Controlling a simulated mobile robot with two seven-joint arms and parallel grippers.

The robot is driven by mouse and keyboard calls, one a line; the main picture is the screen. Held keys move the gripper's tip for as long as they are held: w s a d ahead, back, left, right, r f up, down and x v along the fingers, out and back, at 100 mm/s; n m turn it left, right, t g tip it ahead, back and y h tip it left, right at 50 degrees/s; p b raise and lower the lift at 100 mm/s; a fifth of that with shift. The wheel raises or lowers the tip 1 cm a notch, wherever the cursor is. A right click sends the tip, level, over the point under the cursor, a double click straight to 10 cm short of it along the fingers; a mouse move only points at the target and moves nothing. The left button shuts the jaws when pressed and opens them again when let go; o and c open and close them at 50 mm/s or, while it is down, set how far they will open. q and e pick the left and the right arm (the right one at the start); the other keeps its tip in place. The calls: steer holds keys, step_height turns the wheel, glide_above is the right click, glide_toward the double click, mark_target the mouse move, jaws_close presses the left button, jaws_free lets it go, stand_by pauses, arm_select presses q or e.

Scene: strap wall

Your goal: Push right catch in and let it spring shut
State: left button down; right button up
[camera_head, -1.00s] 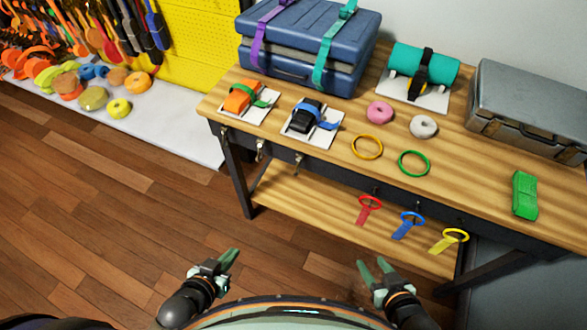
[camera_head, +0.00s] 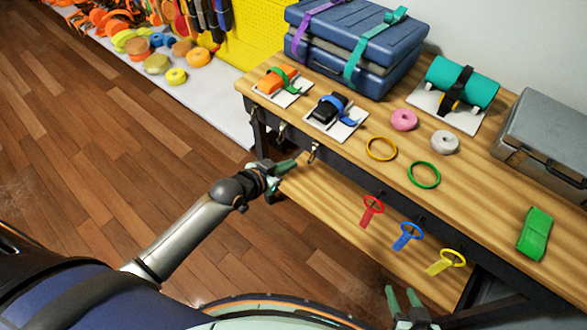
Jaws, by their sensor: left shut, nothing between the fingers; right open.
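Small metal catches hang along the front edge of the workbench (camera_head: 470,185): a left one (camera_head: 252,116), a middle one (camera_head: 282,131) and a right one (camera_head: 314,152). The right catch is small, and whether its gate is open or shut is too fine to tell. My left gripper (camera_head: 292,163) is shut and empty, its fingertips pointing right, close to the left of and slightly below the right catch; I see no clear contact. My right gripper (camera_head: 403,296) is open and empty at the bottom of the view, in front of the bench.
Strapped blocks (camera_head: 334,112), rings and a blue case (camera_head: 355,45) lie on top. A lower shelf (camera_head: 330,205) sits beneath. The floor at left is clear.

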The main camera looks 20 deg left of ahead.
arm_select(q)
steer(key=b+x, duration=0.7)
steer(key=x, duration=0.2)
steer(key=shift+w+f, duration=0.15)
steer(key=shift+w, duration=0.1)
stand_by(0.8)
steer(key=p+v, duration=0.6)
stand_by(0.5)
steer(key=shift+s, duration=0.1)
